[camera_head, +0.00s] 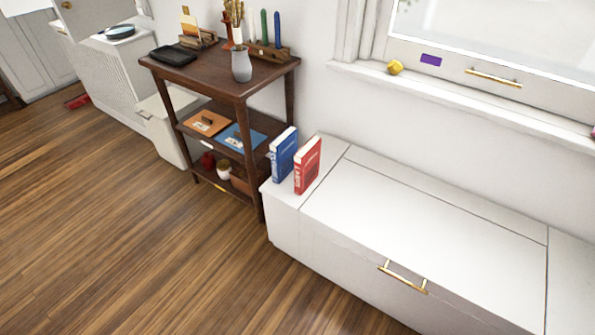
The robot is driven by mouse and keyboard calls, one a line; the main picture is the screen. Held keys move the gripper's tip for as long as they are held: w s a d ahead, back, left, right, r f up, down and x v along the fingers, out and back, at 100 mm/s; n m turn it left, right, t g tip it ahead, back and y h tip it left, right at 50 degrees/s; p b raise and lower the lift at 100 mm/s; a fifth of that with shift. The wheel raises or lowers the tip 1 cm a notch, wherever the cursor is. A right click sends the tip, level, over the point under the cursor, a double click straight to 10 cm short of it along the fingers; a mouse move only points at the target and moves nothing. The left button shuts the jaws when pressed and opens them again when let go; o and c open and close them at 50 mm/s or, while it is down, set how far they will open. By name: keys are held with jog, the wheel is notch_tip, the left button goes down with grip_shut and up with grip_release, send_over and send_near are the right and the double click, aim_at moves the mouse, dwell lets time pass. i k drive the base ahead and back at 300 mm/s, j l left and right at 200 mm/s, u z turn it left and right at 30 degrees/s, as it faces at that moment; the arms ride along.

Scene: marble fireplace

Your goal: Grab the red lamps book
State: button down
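A red book (308,165) stands upright on the left end of the white bench (420,215). Its spine faces forward and carries light lettering, too small to read. A blue book (283,153) stands upright just left of it, with a small gap between them. No lamps can be made out on the red book. My gripper is not in view.
A dark wooden shelf (215,78) stands left of the bench, holding a grey vase (241,65), a black case (173,55) and other items. The bench top right of the books is clear. A gold handle (403,277) juts from the bench front. Open wooden floor (120,220) lies in front.

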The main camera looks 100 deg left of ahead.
aim_at(307, 159)
jog(key=u, duration=1.8)
